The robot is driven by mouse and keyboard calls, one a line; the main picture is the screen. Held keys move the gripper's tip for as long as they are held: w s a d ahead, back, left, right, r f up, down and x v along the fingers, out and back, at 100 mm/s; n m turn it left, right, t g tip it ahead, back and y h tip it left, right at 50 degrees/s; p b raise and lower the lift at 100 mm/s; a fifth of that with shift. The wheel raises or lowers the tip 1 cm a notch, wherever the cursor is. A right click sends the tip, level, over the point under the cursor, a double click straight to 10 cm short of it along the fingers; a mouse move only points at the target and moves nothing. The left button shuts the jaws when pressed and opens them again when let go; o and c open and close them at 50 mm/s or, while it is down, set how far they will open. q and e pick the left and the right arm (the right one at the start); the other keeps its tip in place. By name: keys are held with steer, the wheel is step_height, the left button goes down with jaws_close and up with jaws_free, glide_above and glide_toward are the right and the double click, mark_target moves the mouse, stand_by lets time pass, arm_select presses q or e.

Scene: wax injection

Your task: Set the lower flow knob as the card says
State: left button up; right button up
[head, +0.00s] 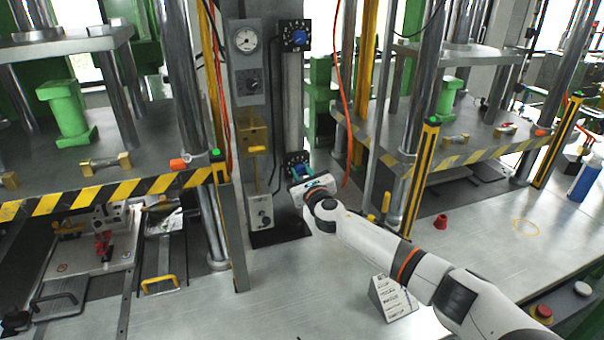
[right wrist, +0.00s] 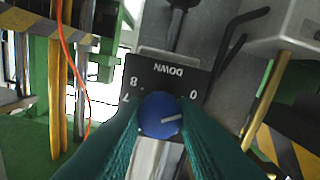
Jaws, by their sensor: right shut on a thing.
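The lower flow knob (right wrist: 160,115) is blue with a white pointer line. It sits on a black dial plate (right wrist: 165,75) marked DOWN, which appears upside down in the right wrist view. The digits 8 and 7 show left of the knob and 0 to its right; the pointer aims right and slightly up, below the 0. My right gripper (head: 302,172) is shut on the knob, one teal finger on each side, hiding the lower dial. The card (head: 392,298) stands on the table at lower centre; its writing is too small to read. My left gripper is not in view.
The upper blue knob (head: 299,37) is on the same column. A gauge (head: 246,39) and a grey control box (head: 262,212) are left of it. An orange hose (head: 344,100) hangs near my right gripper. Presses with striped edges stand on both sides. The front table is mostly clear.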

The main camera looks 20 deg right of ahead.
steer(key=shift+m, duration=0.4)
steer(key=m+b, duration=0.1)
steer(key=m, duration=0.2)
steer(key=shift+f+m, duration=0.1)
steer(key=shift+m, duration=0.2)
steer(key=m, duration=0.3)
steer(key=shift+m+b, duration=0.3)
steer(key=m, duration=0.4)
steer(key=shift+m+b, duration=0.3)
steer(key=shift+b, duration=0.05)
steer(key=m, duration=0.3)
steer(key=shift+m+b, duration=0.3)
steer(key=m, duration=0.3)
steer(key=shift+m, duration=0.3)
steer(key=m, duration=0.3)
steer(key=shift+m+b, duration=0.3)
steer(key=shift+b, duration=0.1)
steer(key=m, duration=0.6)
steer(key=shift+m, duration=0.3)
